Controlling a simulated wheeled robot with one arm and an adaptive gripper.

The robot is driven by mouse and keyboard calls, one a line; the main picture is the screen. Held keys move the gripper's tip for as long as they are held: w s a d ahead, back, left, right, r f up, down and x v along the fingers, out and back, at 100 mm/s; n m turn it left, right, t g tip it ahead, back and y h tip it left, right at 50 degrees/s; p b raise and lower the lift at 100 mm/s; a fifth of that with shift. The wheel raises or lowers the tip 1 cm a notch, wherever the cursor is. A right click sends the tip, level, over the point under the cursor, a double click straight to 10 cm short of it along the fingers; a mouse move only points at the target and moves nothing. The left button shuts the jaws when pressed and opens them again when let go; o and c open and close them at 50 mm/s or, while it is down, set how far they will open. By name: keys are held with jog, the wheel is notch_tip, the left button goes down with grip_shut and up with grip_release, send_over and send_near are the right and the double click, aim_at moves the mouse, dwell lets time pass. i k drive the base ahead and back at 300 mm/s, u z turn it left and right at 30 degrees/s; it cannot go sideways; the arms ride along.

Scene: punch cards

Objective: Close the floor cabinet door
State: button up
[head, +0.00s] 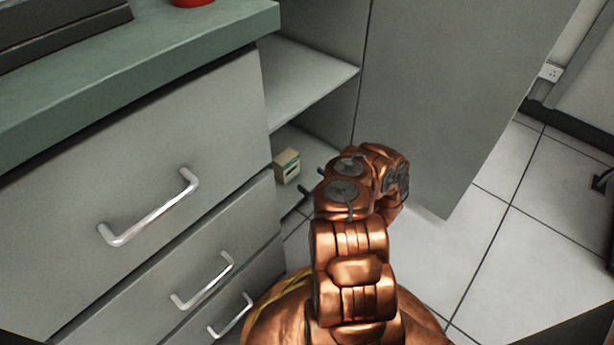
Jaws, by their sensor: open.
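The floor cabinet door (450,85) is a tall grey panel at the upper right. It stands open, swung out to the right of the open cabinet (315,80). My copper arm reaches up from the bottom middle, in front of the opening and the door's lower left part. My gripper (311,180) is mostly hidden by my wrist. Two small dark tips show at the wrist's left side, apart from each other and with nothing between them. I cannot tell whether my wrist touches the door.
A small cream-and-green box (287,166) sits low inside the cabinet, below a shelf (305,80). Grey drawers (150,150) with metal handles stand at the left, under a green countertop (150,65). Tiled floor (545,225) lies open at the right. A wall socket (551,72) shows beyond.

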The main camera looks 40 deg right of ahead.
aim_at(443, 82)
jog(key=k, duration=1.5)
